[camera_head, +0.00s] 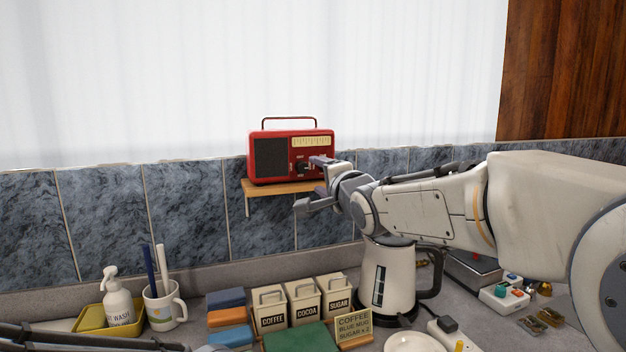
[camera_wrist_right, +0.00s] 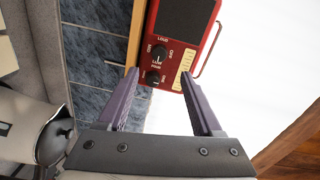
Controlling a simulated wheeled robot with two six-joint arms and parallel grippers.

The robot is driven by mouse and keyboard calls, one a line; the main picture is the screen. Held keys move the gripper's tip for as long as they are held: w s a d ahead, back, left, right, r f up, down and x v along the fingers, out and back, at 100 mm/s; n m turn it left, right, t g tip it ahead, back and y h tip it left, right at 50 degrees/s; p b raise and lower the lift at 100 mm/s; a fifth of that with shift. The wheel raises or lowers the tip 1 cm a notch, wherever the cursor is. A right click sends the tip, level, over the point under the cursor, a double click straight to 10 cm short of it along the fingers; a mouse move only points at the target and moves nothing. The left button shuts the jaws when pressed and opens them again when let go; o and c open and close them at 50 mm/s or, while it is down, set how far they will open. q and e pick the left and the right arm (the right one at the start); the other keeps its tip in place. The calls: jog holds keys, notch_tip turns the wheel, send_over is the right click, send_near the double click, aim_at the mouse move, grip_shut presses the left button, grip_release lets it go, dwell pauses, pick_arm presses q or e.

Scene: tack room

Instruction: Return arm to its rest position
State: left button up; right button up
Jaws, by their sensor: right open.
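My right gripper (camera_head: 309,183) reaches in from the right, in front of the red radio (camera_head: 270,158). Its jaws are open with nothing held between them. In the right wrist view the two purple-grey fingers (camera_wrist_right: 158,82) point at the radio's front (camera_wrist_right: 196,45), with the lower knob (camera_wrist_right: 153,77) showing between the tips. I cannot tell whether a finger touches the radio. The radio stands upright on a small wooden shelf (camera_head: 258,188). Part of my left arm shows at the bottom left; its gripper is out of view.
Below my right arm stands a white kettle (camera_head: 388,280). Coffee, cocoa and sugar canisters (camera_head: 303,302) stand left of it, behind a small sign (camera_head: 353,327). A mug (camera_head: 160,308) and soap bottle (camera_head: 117,303) are farther left. A power strip (camera_head: 452,335) lies right. The tiled wall is close behind.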

jog(key=shift+s+d, duration=0.1)
jog(key=shift+s, duration=0.2)
jog(key=s+a+f+n+g+h, duration=0.15)
jog(key=s+f+n+g, duration=0.35)
jog(key=s+f, duration=0.5)
jog(key=s+a+f+n+g, duration=0.2)
jog(key=s+f+n+g, duration=0.35)
jog(key=s+f, duration=0.45)
jog(key=s+d+f+n+g+h, duration=0.1)
jog(key=s+d+f+n+g, duration=0.1)
jog(key=s, duration=0.7)
jog(key=s+d+f+n+g+h, duration=0.2)
jog(key=s+d+f+n+g, duration=0.1)
jog(key=s+f+n, duration=0.4)
jog(key=s+f+g, duration=0.1)
jog(key=s+f, duration=0.1)
jog(key=s, duration=0.1)
jog(key=shift+s, duration=0.15)
